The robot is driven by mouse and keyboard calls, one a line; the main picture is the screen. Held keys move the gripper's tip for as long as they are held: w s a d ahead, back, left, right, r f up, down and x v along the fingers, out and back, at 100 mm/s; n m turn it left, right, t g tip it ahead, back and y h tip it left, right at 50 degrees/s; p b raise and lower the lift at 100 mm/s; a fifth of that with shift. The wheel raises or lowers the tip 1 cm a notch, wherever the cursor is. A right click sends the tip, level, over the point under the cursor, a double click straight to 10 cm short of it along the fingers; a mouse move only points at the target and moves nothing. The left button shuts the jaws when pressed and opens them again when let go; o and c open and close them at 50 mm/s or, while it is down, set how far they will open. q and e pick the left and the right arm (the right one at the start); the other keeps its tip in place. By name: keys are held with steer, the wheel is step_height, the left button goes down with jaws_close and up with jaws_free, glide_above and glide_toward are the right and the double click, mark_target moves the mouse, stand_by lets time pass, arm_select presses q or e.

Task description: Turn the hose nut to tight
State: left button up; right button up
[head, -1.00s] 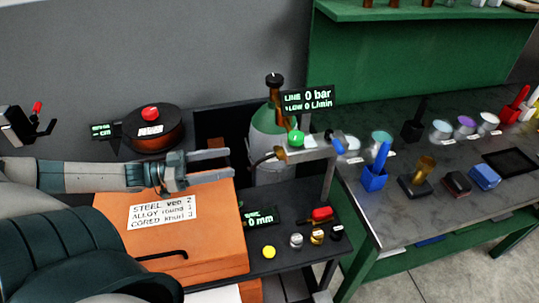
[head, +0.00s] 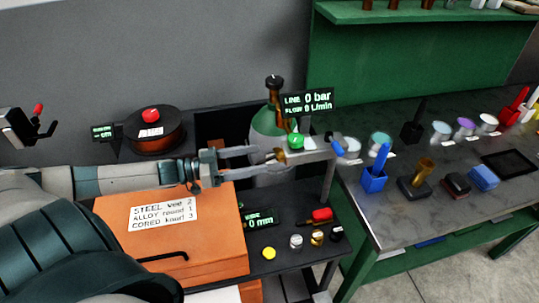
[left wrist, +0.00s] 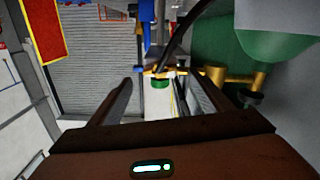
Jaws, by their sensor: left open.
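My left gripper (head: 270,160) is open, its two fingers pointing right at the small brass fitting (head: 279,154) at the left end of the pale bracket. This fitting is probably the hose nut; it is too small to be sure. The upper fingertip is just left of it, and the lower finger passes below it. In the left wrist view, the open fingers (left wrist: 160,82) have a green knob (left wrist: 160,84) and brass parts beyond their tips. I cannot tell whether a finger touches anything. The green knob also shows on the bracket in the head view (head: 296,141). My right gripper is not in view.
An orange box (head: 185,245) lies below my left arm. A spool (head: 155,133) stands behind the arm. A crowded bench (head: 400,215) is at right.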

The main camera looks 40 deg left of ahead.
mark_target(276, 155)
arm_select(q)
steer(key=x, duration=0.3)
steer(key=shift+a+r+p, duration=0.1)
steer(key=shift+r+p, duration=0.05)
steer(key=shift+p, duration=0.25)
steer(key=shift+p+x, duration=0.3)
steer(key=shift+x, duration=0.9)
steer(key=c, duration=1)
